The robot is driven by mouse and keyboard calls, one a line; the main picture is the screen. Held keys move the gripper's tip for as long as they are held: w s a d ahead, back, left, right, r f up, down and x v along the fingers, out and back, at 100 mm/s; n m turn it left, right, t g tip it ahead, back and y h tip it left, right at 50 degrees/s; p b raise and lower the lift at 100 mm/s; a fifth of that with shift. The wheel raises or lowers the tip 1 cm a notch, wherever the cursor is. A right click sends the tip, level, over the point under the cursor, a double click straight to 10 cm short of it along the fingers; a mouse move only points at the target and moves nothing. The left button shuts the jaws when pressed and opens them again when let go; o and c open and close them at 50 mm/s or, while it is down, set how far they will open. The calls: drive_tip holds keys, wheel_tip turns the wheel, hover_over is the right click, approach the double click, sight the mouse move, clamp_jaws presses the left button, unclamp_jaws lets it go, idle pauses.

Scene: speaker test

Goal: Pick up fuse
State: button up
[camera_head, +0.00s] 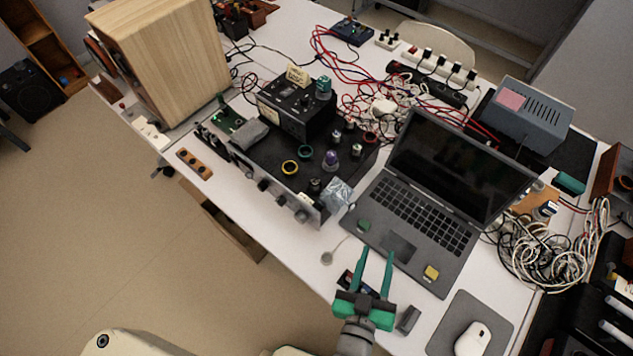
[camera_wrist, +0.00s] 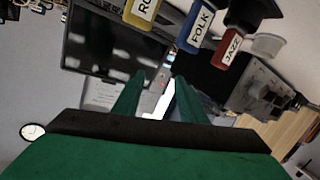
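I cannot pick out a fuse for certain in either view. My gripper (camera_head: 376,254) is at the front edge of the white table in the head view, in front of the laptop. Its two green fingers are apart with nothing seen between them. In the wrist view, the gripper (camera_wrist: 158,88) also shows its fingers apart and empty. A small dark item (camera_head: 346,280) lies beside the gripper, partly hidden by it. A dark grey block (camera_head: 408,319) lies to its right.
An open laptop (camera_head: 428,206), black electronic units (camera_head: 295,108), a wooden speaker box (camera_head: 170,60) and tangled cables (camera_head: 550,250) crowd the table (camera_head: 300,255). A mouse (camera_head: 473,338) lies front right. Labelled coloured tabs (camera_wrist: 200,32) show in the wrist view. Floor at left is clear.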

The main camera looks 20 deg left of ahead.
drive_tip(key=w+d+r+m+g+h, duration=0.2)
drive_tip(key=w+d+r+m+h, duration=0.15)
drive_tip(key=w+r+m, duration=0.35)
drive_tip(key=w+d+r+m+g+h, duration=0.1)
drive_tip(key=w+d+r+m+h, duration=0.3)
drive_tip(key=w+r, duration=0.45)
drive_tip(key=w+d+r+m+g+h, duration=0.25)
drive_tip(key=w+r+m+h, duration=0.35)
drive_tip(key=w, duration=0.3)
drive_tip(key=m+g+y, duration=0.8)
drive_tip(key=g+y, duration=0.3)
drive_tip(key=y, duration=0.3)
approach(315, 180)
drive_tip(key=f, duration=0.2)
drive_tip(key=s+f, duration=0.1)
drive_tip(key=shift+s+a+f+t+h, duration=0.1)
drive_tip(key=shift+a+f+t+h, duration=0.15)
drive_tip(key=shift+w+f, duration=0.15)
drive_tip(key=shift+f, duration=1.15)
drive_tip(key=shift+w+f, duration=0.2)
drive_tip(key=shift+f, duration=1.15)
